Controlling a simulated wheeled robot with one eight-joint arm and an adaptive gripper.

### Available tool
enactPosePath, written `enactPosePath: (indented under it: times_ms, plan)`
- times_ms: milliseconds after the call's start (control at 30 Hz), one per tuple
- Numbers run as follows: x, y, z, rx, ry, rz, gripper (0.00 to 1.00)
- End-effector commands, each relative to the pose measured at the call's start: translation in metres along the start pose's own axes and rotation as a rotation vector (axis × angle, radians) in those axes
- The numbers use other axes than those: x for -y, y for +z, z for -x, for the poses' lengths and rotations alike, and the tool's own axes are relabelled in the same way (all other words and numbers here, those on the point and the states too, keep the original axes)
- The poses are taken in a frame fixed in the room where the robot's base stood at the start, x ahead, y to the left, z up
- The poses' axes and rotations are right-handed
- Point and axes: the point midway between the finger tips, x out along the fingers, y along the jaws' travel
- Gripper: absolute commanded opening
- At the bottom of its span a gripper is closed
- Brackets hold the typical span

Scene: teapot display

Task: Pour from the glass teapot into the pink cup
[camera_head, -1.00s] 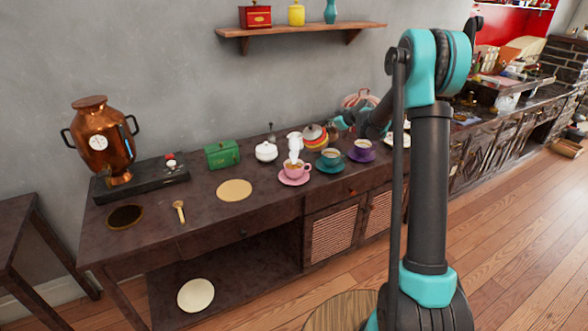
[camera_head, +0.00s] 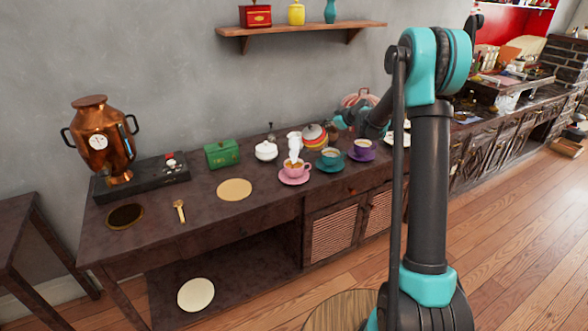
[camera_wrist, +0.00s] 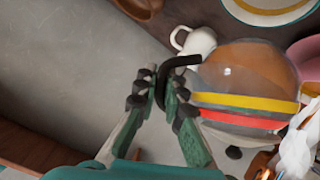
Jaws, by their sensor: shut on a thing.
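The glass teapot (camera_wrist: 235,75) shows close in the wrist view, with clear glass, brown contents and yellow and red bands. Its black handle (camera_wrist: 172,72) is between the fingers of my gripper (camera_wrist: 162,88), which is shut on it. In the head view the teapot (camera_head: 313,134) is behind and slightly right of the pink cup (camera_head: 296,168); my gripper (camera_head: 337,123) is to its right, partly hidden by my arm. The pink cup stands on a pink saucer, with white steam above it. I cannot tell whether the teapot touches the table.
A teal cup (camera_head: 331,156) and a purple cup (camera_head: 362,148) stand right of the pink cup. A white lidded pot (camera_head: 266,151) and a green box (camera_head: 221,154) stand left. A copper urn (camera_head: 103,140) is farther left. The table front is mostly clear around a tan mat (camera_head: 234,190).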

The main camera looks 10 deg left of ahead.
Motion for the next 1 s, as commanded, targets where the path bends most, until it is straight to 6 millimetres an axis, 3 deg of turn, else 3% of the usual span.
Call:
enactPosePath:
  times_ms: [567, 1000]
  plan:
    - [0.001, -0.002, 0.001, -0.001, 0.007, 0.007, 0.0]
    - [-0.03, 0.033, -0.023, 0.002, -0.194, -0.289, 0.0]
